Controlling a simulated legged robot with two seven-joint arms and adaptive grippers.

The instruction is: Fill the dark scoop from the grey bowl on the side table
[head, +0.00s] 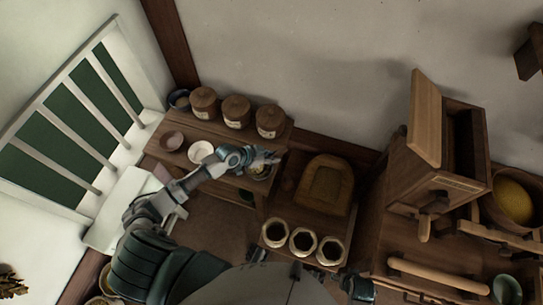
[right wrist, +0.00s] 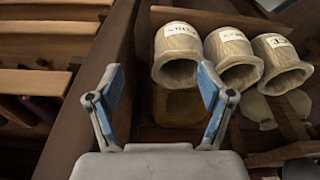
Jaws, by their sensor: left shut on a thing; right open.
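The side table (head: 180,158) stands at the back left in the head view. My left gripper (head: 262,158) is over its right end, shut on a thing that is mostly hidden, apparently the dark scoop. I cannot tell whether the scoop touches the contents or holds any. My right gripper (right wrist: 160,80) is open and empty in the right wrist view, its two blue-padded fingers spread apart.
Three lidded brown jars (head: 236,110) line the table's back. A white bowl (head: 201,151), brown bowl (head: 172,140) and dark blue bowl (head: 179,98) stand left. Three pale pots (head: 303,242) stand in front of a wooden tray (head: 324,184); labelled pots (right wrist: 232,55) show beyond my right gripper.

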